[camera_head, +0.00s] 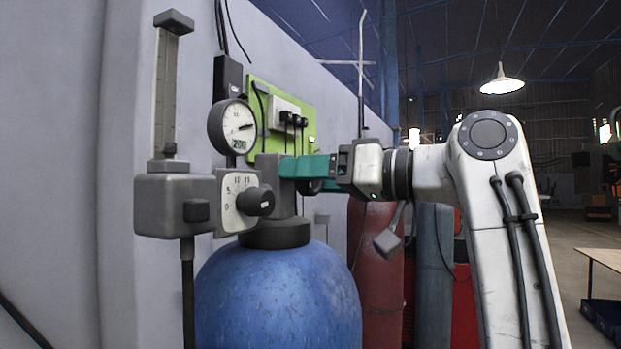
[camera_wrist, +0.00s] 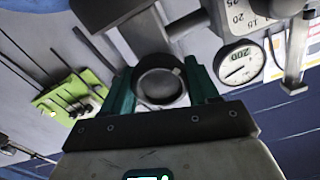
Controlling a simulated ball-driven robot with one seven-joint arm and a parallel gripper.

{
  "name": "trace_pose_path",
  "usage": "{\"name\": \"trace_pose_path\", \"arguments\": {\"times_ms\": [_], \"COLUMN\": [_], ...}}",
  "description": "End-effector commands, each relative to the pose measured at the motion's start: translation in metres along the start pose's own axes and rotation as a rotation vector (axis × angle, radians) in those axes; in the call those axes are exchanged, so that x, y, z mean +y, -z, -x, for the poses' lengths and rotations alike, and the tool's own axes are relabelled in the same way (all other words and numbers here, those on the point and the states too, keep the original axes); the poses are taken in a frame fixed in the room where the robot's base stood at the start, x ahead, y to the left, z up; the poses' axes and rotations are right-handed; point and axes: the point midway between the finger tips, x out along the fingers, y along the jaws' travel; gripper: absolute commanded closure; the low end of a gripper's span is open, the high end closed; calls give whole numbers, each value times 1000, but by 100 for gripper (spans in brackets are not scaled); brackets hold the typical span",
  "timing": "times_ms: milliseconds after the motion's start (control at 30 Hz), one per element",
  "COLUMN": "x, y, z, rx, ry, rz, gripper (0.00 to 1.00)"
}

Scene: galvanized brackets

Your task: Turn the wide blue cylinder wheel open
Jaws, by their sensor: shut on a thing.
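The wide blue cylinder (camera_head: 278,300) stands upright against the wall, with a dark collar and a grey valve body on top. Its round grey valve wheel (camera_wrist: 160,86) sits between my two teal fingers in the wrist view. In the head view the wheel is mostly hidden by the fingers. My gripper (camera_head: 296,168) reaches in from the right at valve height and is shut on the wheel. It also shows in the wrist view (camera_wrist: 160,74), one finger on each side of the wheel.
A regulator with a round pressure gauge (camera_head: 233,127), a dial knob (camera_head: 259,201) and a tall flow tube (camera_head: 165,100) crowds the valve's left side. A green socket board (camera_head: 280,118) is on the wall behind. Red cylinders (camera_head: 376,265) stand right of the blue one.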

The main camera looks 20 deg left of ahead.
Motion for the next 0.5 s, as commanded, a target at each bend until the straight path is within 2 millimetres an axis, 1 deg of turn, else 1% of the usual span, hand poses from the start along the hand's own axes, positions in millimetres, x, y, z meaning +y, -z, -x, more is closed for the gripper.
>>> {"name": "trace_pose_path", "arguments": {"times_ms": [33, 500], "x": [2, 2], "y": [-5, -5], "z": [-1, -1], "rx": [-10, -11], "ry": [0, -1], "rz": [5, 30], "gripper": [71, 71]}}
